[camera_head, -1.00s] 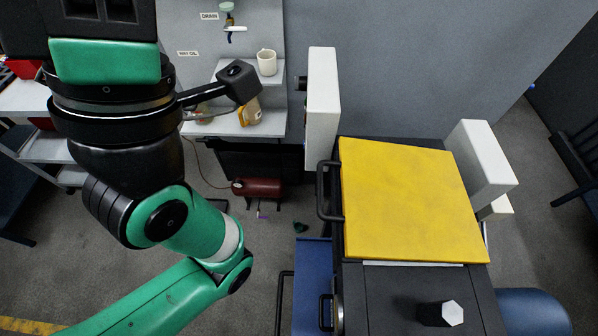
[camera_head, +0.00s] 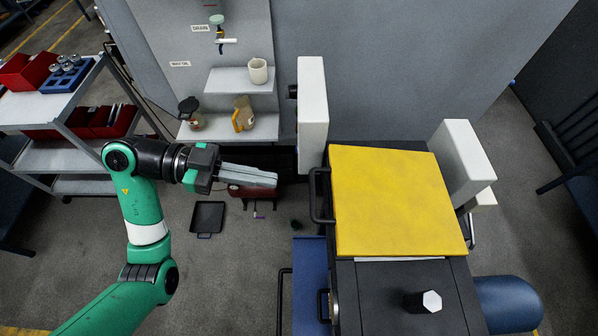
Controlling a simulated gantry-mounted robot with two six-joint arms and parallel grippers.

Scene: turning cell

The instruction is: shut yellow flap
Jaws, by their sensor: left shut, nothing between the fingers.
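The yellow flap (camera_head: 390,200) is a flat square panel on top of the dark machine at the right of the head view. It appears to lie roughly flat, with a pale strip showing along its near edge. A black bar handle (camera_head: 319,195) stands at its left side. My left gripper (camera_head: 274,180) is shut and empty, pointing right, to the left of the handle and apart from the flap. My right gripper is not in view.
White upright blocks (camera_head: 312,115) and (camera_head: 462,160) flank the flap. A hex-headed knob (camera_head: 431,301) sits on the machine's near top. Wall shelves (camera_head: 240,80) hold a cup (camera_head: 258,71) and bottles. A trolley (camera_head: 50,110) with red bins stands left. A tray (camera_head: 207,217) lies on the floor.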

